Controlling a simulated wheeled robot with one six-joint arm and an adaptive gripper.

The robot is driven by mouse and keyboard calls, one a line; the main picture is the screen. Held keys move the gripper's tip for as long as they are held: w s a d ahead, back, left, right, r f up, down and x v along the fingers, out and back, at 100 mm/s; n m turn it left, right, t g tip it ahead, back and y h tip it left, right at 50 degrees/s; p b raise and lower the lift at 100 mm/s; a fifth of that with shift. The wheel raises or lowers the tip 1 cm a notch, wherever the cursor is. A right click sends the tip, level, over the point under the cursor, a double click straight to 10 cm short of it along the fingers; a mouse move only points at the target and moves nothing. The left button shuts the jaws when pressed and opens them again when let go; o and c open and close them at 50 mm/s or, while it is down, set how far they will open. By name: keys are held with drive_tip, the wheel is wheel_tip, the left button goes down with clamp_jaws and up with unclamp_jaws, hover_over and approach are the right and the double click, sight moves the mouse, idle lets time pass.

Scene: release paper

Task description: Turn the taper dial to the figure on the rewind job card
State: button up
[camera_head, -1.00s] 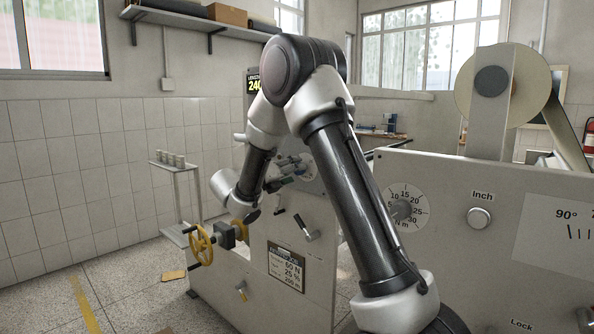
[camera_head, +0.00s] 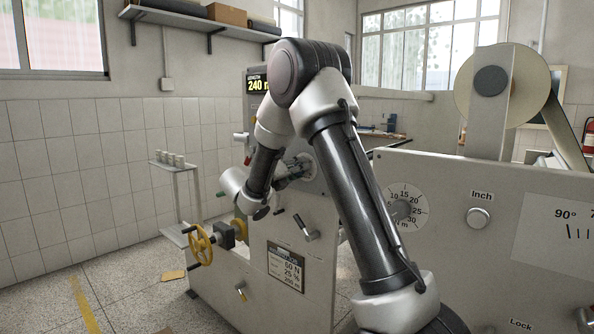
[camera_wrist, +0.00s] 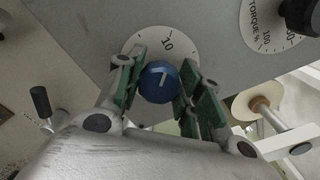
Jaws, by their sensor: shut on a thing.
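My gripper (camera_wrist: 162,70) has its green-padded fingers on either side of a blue knob (camera_wrist: 160,84) in the wrist view, shut on it. The knob has a white pointer line and sits on a pale round scale (camera_wrist: 137,43) where the figure 10 shows. The fingers hide much of the scale, and no name for this dial is readable. In the head view my gripper (camera_head: 292,172) is at the machine's panel, and the knob is hidden. The job card (camera_head: 286,267) on the machine's front reads 60 N, 25 % and 200 m; its heading is too small to read.
A second dial marked "Torque %" (camera_wrist: 262,30) with a black knob lies right of the gripped one in the wrist view. A yellow handwheel (camera_head: 200,245) and a lever (camera_head: 305,228) stick out below my arm. A display (camera_head: 258,84) reads 240.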

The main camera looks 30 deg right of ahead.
drive_tip(key=shift+m, duration=0.3)
drive_tip(key=m, duration=1.2)
drive_tip(key=shift+s, duration=0.15)
drive_tip(key=m, duration=0.6)
drive_tip(key=shift+f+m, duration=0.1)
drive_tip(key=shift+m, duration=0.3)
drive_tip(key=m, duration=0.6)
drive_tip(key=shift+f+m, duration=0.1)
drive_tip(key=shift+m, duration=0.3)
drive_tip(key=shift+s, duration=0.1)
drive_tip(key=o, duration=1)
